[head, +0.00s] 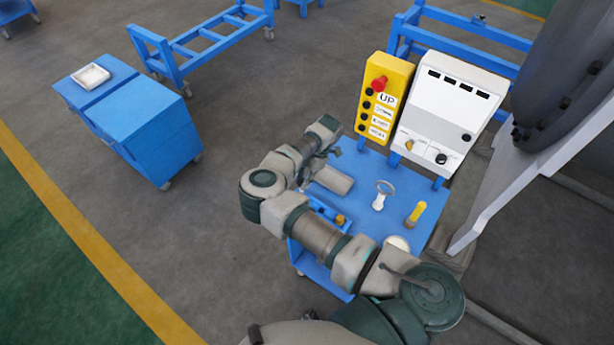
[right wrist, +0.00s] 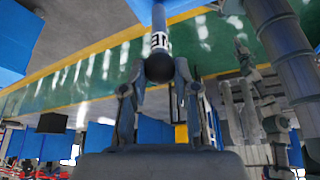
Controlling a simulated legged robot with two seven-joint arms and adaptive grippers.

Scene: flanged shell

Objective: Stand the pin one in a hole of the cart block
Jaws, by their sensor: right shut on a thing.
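My right gripper (head: 316,158) is over the far left part of the blue cart top. In the right wrist view its two fingers (right wrist: 157,88) are shut on pin one (right wrist: 158,46), a grey-blue rod with a dark round end and a white label, partly readable as "NE". I cannot make out the pin in the head view. A pale grey block-like piece (head: 334,181) lies on the cart just below the gripper; no holes show in it, and I cannot tell whether it is the cart block. My left gripper is not in view.
The blue cart (head: 365,170) also carries a white ring-headed piece (head: 383,190), a yellow upright piece (head: 416,212) and a pale round piece (head: 397,243). Yellow (head: 383,97) and white (head: 446,105) control panels stand at its back. A blue cabinet (head: 150,120) is at left.

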